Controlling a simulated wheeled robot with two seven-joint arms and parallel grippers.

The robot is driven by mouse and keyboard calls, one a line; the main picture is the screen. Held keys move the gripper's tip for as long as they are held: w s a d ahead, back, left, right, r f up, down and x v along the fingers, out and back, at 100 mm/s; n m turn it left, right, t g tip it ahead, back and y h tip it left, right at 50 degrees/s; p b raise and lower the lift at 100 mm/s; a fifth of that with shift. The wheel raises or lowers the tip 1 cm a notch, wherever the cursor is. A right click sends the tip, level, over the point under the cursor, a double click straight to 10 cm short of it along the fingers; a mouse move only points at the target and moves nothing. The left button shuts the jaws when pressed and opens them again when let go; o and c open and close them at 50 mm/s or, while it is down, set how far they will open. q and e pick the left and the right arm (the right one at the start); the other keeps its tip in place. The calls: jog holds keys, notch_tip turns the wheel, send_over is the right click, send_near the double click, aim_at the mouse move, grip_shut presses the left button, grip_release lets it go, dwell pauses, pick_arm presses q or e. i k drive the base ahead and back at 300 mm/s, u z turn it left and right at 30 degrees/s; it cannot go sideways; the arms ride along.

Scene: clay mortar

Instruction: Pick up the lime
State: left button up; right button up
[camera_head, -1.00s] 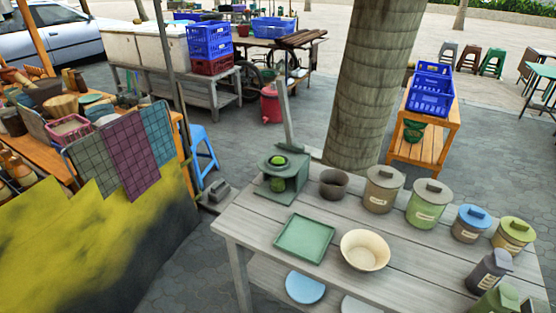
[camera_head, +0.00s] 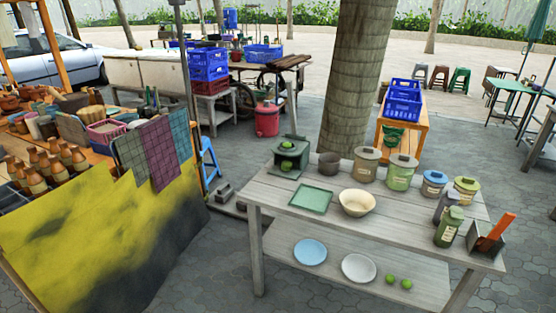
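Two green limes, one (camera_head: 390,279) and another (camera_head: 406,284), lie side by side on the lower shelf (camera_head: 330,248) of the grey wooden table, right of the white plate. Another round green fruit, perhaps a lime, sits on top of the green stand (camera_head: 288,161) at the table's back left corner, at its upper plate (camera_head: 287,145). A second green round thing shows inside the stand (camera_head: 286,165). Neither of my grippers is in view.
The grey table top (camera_head: 290,212) holds a green tray (camera_head: 311,199), a cream bowl (camera_head: 357,203), several lidded canisters (camera_head: 400,174) and a grey box with an orange handle (camera_head: 494,233). A blue plate (camera_head: 310,252) and white plate (camera_head: 358,268) lie below. Paving in front is clear.

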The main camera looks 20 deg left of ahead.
aim_at(286, 145)
jog(key=u, duration=0.75)
jog(key=i, duration=0.4)
jog(key=u, duration=0.65)
jog(key=i, duration=0.9)
jog(key=z, duration=0.05)
